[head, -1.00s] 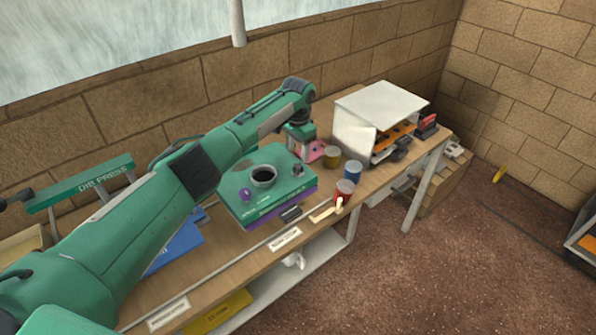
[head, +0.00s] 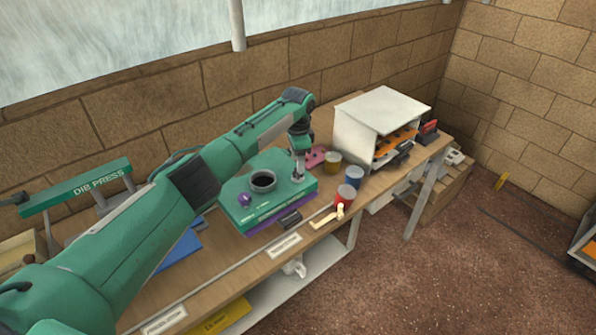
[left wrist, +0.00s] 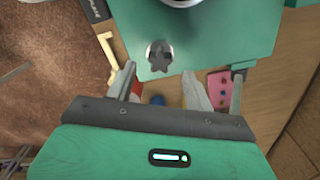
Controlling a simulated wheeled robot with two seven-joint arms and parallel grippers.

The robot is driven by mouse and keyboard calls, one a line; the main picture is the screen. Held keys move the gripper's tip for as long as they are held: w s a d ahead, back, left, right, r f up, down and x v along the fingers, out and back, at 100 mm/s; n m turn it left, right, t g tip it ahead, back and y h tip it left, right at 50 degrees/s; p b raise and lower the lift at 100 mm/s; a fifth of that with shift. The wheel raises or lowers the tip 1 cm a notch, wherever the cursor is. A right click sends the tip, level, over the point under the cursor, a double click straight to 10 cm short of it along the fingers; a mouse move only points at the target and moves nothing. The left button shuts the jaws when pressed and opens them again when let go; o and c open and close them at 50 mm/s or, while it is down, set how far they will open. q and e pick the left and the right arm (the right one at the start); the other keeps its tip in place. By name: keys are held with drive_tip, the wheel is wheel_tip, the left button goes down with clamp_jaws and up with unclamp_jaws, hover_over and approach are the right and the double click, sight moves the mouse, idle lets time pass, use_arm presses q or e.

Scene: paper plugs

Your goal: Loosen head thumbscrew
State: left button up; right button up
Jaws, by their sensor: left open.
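The teal box-shaped machine (head: 283,203) sits on the bench with a dark round opening on top. In the left wrist view a dark grey star-shaped thumbscrew (left wrist: 160,57) is at the corner of its teal top (left wrist: 215,40). My left gripper (head: 299,179) is over that corner in the head view and hides the thumbscrew there. In the left wrist view my left gripper (left wrist: 160,78) is open, with one finger on each side and the thumbscrew just beyond the gap between the tips. I cannot tell whether a finger touches it. My right gripper is not in view.
A purple knob (head: 245,199) stands on the machine's near left. Red (head: 345,194), blue (head: 354,175) and yellow (head: 332,162) cans and a cream crank (head: 328,217) are to its right. A white open cabinet (head: 380,115) stands farther along; a pink block (head: 316,156) lies behind.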

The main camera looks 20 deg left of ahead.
use_arm(q)
drive_tip(key=m, duration=0.5)
drive_tip(key=shift+m, duration=0.3)
drive_tip(key=m+b, duration=0.1)
drive_tip(key=m, duration=0.3)
drive_tip(key=shift+m, duration=0.3)
drive_tip(key=m, duration=0.3)
drive_tip(key=m+b, duration=0.1)
drive_tip(key=m, duration=0.3)
drive_tip(key=shift+m, duration=1)
